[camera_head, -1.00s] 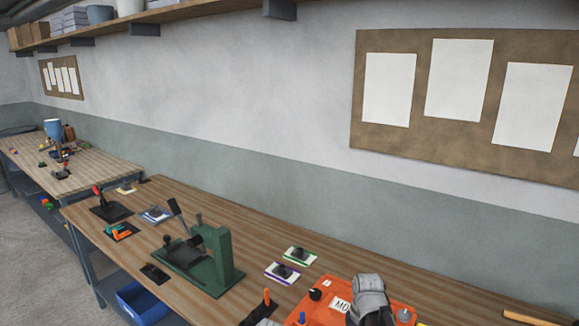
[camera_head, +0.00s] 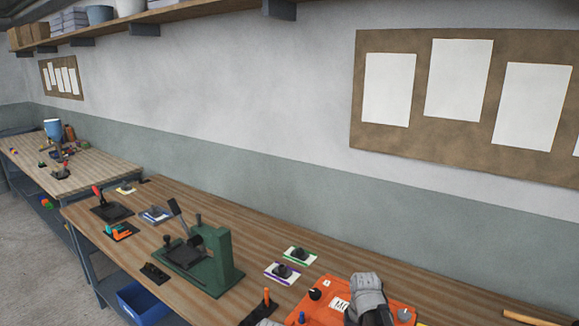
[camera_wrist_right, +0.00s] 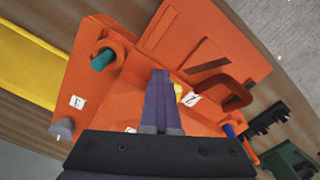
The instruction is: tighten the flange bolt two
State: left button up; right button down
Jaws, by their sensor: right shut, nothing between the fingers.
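The orange flange fixture (camera_head: 335,303) sits at the bottom of the head view and fills much of the right wrist view (camera_wrist_right: 110,95). My right gripper (camera_head: 368,285) is over it; its purple-grey fingers (camera_wrist_right: 161,75) are shut and empty. A small yellow part (camera_wrist_right: 178,90) shows beside the fingers, by the tag that looks like a 2 (camera_wrist_right: 192,98); the fingers hide some of it. A teal bolt (camera_wrist_right: 103,60) stands in an orange ring, and a blue bolt (camera_wrist_right: 229,130) sits at the other side. Whether the fingers touch the yellow part cannot be told. My left gripper is out of view.
A green press (camera_head: 222,262) stands left of the fixture. A blue bin (camera_head: 143,300) is below the bench. Bare bench top (camera_head: 430,290) lies to the right.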

jog(key=shift+a, duration=1)
jog(key=shift+w+a, duration=0.2)
jog(key=shift+a, duration=0.1)
jog(key=shift+s, duration=0.1)
jog(key=shift+s+a, duration=0.2)
jog(key=shift+s, duration=0.05)
notch_tip(320, 180, up, 6)
jog(key=p, duration=0.6)
